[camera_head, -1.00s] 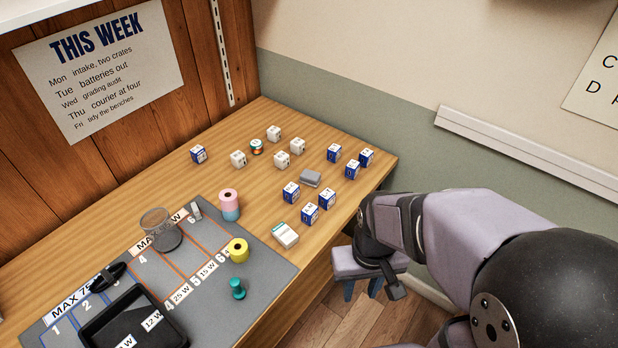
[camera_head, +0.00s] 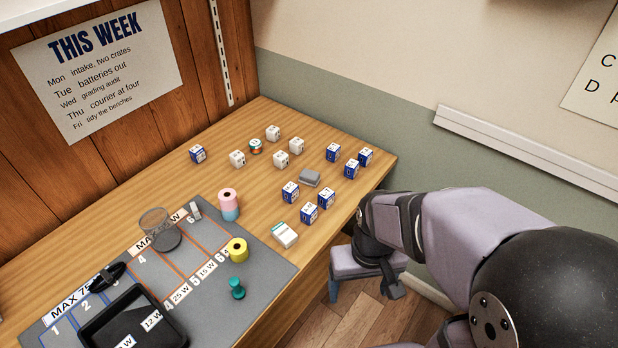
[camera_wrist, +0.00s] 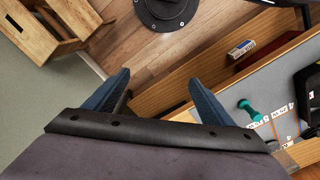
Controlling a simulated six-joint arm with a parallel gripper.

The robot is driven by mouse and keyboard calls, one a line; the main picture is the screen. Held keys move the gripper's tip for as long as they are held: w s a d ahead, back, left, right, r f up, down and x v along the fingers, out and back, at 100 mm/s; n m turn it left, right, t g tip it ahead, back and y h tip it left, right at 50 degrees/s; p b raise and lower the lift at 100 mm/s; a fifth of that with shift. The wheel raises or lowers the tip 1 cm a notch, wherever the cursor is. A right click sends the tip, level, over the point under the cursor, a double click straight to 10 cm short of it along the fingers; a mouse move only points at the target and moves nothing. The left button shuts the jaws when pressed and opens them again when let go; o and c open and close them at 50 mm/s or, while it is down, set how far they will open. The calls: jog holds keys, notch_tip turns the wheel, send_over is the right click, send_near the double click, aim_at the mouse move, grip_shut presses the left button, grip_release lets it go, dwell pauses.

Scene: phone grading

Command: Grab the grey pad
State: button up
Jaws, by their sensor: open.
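The grey pad (camera_head: 310,178) is a small grey block lying on the wooden bench, near its right end, between blue-and-white boxes. My gripper (camera_head: 354,288) hangs beyond the bench's front edge, to the right of and nearer than the pad, well apart from it. In the wrist view my gripper (camera_wrist: 160,78) has its two blue fingers spread with nothing between them. The pad is not in the wrist view.
Blue-and-white boxes (camera_head: 310,213) stand close around the pad, with white cubes (camera_head: 281,159) behind it. A white-and-teal box (camera_head: 285,235) lies nearer the front edge. Bare wood shows between the boxes.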

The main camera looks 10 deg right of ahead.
jog(key=shift+r, duration=0.15)
notch_tip(320, 180, up, 5)
jog(key=w+n+t+h+b, duration=0.2)
jog(key=w+n+h+b, duration=0.45)
jog(key=w+n, duration=1.2)
jog(key=w+a+n+t+h+b, duration=0.25)
jog(key=w+a+b, duration=0.3)
jog(key=w, duration=0.55)
jog(key=w+a+n+t+h+b, duration=0.2)
jog(key=w+a+n+t+b, duration=0.3)
jog(key=w, duration=0.6)
jog(key=g+p, duration=0.1)
jog(key=g, duration=0.1)
send_near(308, 174)
jog(key=shift+d+f+m+t, duration=0.3)
jog(key=shift+d+m, duration=0.1)
jog(key=shift+d, duration=0.25)
jog(key=shift+p+x, duration=0.55)
jog(key=shift+x, duration=3.15)
jog(key=shift+w+a, duration=0.15)
